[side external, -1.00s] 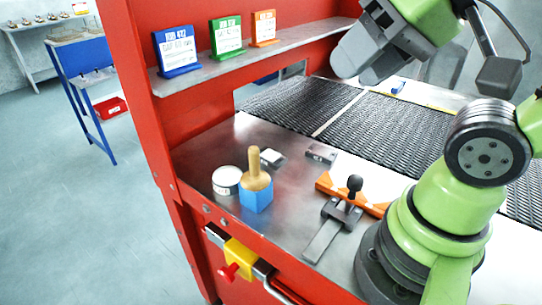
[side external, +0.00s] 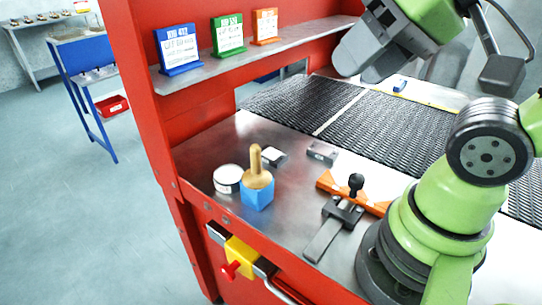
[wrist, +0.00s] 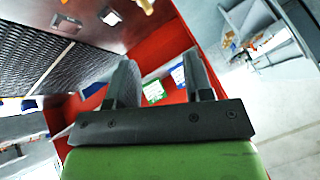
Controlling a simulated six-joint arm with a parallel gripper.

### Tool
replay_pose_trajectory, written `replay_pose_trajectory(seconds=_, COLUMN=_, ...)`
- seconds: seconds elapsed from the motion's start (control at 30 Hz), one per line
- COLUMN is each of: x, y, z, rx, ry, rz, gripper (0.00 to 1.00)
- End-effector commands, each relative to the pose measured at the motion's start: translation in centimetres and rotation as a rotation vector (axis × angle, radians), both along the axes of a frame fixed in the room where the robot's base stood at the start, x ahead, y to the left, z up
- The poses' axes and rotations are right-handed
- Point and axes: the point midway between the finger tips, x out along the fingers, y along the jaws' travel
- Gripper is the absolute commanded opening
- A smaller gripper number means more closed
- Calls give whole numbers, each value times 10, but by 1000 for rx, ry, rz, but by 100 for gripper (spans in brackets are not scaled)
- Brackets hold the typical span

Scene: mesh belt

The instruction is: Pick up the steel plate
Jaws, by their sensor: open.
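A small flat grey metal piece (side external: 321,153), which looks like the steel plate, lies on the steel worktop near the mesh belt. In the wrist view a similar grey piece (wrist: 66,25) shows at the upper left. A second small piece with a pale top (side external: 272,156) lies to its left; I cannot tell for certain which is the plate. My gripper (side external: 358,62) is raised above the far side of the table, well apart from both pieces. In the wrist view my gripper (wrist: 160,72) has its two fingers spread with nothing held between them.
A white round tin (side external: 227,180), a blue block with a wooden handle (side external: 257,192), an orange bracket (side external: 331,186) and a black-knobbed clamp (side external: 345,212) stand on the worktop. A shelf (side external: 200,77) with blue, green and orange cards runs along the red frame.

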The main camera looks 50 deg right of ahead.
Motion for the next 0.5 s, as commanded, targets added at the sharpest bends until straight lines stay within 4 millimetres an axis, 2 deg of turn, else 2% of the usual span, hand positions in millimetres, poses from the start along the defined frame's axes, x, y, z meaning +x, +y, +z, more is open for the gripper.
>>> replay_pose_trajectory(seconds=0.03, x=0, y=0, z=0, rx=0, ry=0, rz=0, gripper=56)
replay_pose_trajectory(seconds=0.13, x=0, y=0, z=0, rx=0, ry=0, rz=0, gripper=79)
replay_pose_trajectory(seconds=0.17, x=0, y=0, z=0, rx=0, ry=0, rz=0, gripper=83)
replay_pose_trajectory(seconds=0.5, x=6, y=-1, z=2, rx=-10, ry=11, rz=3, gripper=83)
